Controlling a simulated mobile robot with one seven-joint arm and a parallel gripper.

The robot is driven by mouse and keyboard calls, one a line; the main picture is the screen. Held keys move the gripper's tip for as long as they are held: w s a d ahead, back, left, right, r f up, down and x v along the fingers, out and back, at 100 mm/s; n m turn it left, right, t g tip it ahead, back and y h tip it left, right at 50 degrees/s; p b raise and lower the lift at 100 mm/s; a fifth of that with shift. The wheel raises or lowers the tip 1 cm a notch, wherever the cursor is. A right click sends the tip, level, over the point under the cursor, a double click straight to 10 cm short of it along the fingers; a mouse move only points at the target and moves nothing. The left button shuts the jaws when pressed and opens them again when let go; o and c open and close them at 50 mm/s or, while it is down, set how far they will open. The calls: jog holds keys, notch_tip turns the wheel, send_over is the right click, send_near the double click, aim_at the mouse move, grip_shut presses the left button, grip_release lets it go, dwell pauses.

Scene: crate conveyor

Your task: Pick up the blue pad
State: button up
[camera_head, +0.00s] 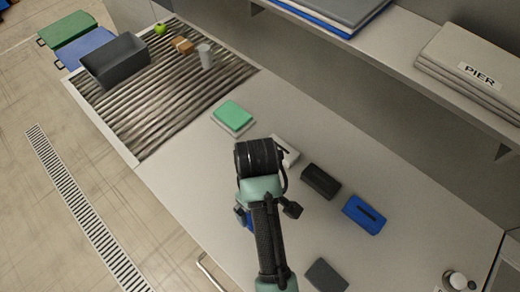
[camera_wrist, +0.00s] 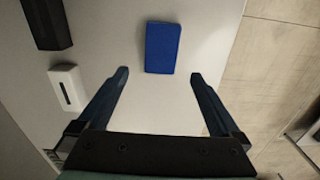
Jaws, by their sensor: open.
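The blue pad (camera_wrist: 162,47) is a plain flat rectangle lying on the light worktop in the wrist view, near the floor-side edge. In the head view my arm covers most of that spot, and only a small blue patch (camera_head: 249,223) shows beside it. My gripper (camera_wrist: 159,75) is open and empty. Its two fingers point toward the pad, which lies ahead of the fingertips and roughly centred between them.
A white block (camera_wrist: 67,90) and a black block (camera_wrist: 48,22) lie left of the pad. A slotted blue block (camera_head: 364,214), a dark pad (camera_head: 326,276) and a green pad (camera_head: 233,114) are also on the worktop. A grey crate (camera_head: 115,66) stands on the rollers. A shelf (camera_head: 455,97) overhangs behind.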

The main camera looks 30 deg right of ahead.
jog(key=f, duration=0.4)
jog(key=shift+s+a+f+p, duration=0.2)
jog(key=shift+a+f+p, duration=0.05)
jog(key=shift+p, duration=0.05)
jog(key=shift+w+d+f, duration=0.1)
jog(key=shift+f, duration=0.5)
jog(key=f, duration=0.2)
jog(key=f+p, duration=0.1)
jog(key=f, duration=0.1)
jog(key=shift+s+d, duration=0.15)
jog(key=shift+s, duration=0.25)
jog(key=shift+f, duration=0.6)
jog(key=c, duration=1.2)
notch_tip(320, 180, up, 10)
jog(key=shift+r+b, duration=0.1)
jog(key=shift+b, duration=0.2)
jog(key=shift+c, duration=0.2)
